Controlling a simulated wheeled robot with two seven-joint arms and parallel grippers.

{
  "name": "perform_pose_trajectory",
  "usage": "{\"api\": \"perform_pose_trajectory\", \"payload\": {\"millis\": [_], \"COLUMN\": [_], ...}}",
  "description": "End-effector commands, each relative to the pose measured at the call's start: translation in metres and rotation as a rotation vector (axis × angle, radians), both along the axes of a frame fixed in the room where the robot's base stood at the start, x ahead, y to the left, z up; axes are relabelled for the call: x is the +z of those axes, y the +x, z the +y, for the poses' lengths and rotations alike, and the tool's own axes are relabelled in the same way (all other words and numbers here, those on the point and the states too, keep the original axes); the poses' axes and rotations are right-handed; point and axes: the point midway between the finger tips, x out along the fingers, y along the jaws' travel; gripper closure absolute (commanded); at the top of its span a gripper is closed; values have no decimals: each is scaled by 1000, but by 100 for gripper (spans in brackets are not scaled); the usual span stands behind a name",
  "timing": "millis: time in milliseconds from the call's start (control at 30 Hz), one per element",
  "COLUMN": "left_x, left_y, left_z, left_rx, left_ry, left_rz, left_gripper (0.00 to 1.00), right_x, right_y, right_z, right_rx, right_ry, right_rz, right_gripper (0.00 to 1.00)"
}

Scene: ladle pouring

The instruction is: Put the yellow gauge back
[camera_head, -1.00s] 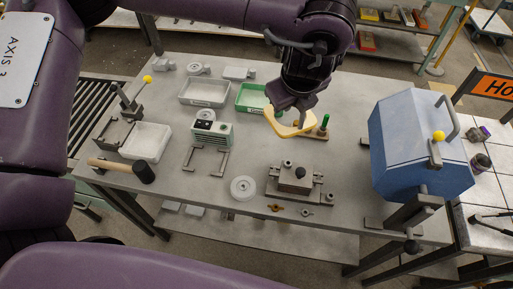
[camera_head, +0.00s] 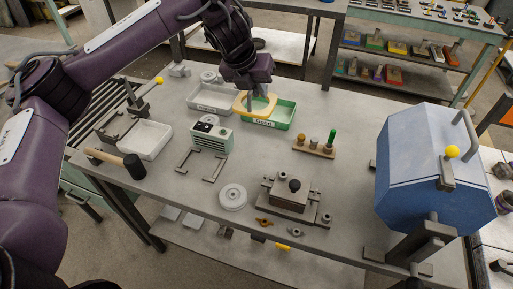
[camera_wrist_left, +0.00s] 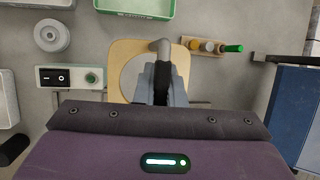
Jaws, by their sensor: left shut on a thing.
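The yellow gauge (camera_head: 238,104) is a flat, pale yellow plate with a rounded opening. My left gripper (camera_head: 251,108) is shut on it and holds it at the near left corner of the green tray (camera_head: 284,119). The head view does not show clearly whether the gauge touches the tray. In the left wrist view the gauge (camera_wrist_left: 116,66) lies beyond and left of the gripper fingers (camera_wrist_left: 162,88), which hide part of it. A wooden rack (camera_head: 322,151) with several upright pieces, one green-handled, stands to the right. My right gripper is not in view.
A grey tray (camera_head: 211,99) stands left of the green one. A switch box (camera_head: 212,134), a white disc (camera_head: 232,197), a metal fixture (camera_head: 291,196) and a black-headed mallet (camera_head: 135,166) occupy the table. A blue housing (camera_head: 425,155) blocks the right. Bare tabletop lies around the rack.

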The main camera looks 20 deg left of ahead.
Motion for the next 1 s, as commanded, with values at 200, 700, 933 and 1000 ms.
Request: {"api": "perform_pose_trajectory", "payload": {"millis": [200,700,933,1000], "left_x": [-65,-140,-173,-177], "left_y": [-2,0,-1,0], "left_z": [-1,0,0,0], "left_rx": [1,2,2,2], "left_ry": [-4,1,0,-1], "left_rz": [7,1,2,-1], "left_gripper": [100,100,100,100], "right_x": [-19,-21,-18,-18], "right_y": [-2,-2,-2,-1], "right_z": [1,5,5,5], "right_rx": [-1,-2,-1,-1], "right_ry": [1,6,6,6], "right_rz": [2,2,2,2], "right_gripper": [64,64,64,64]}}
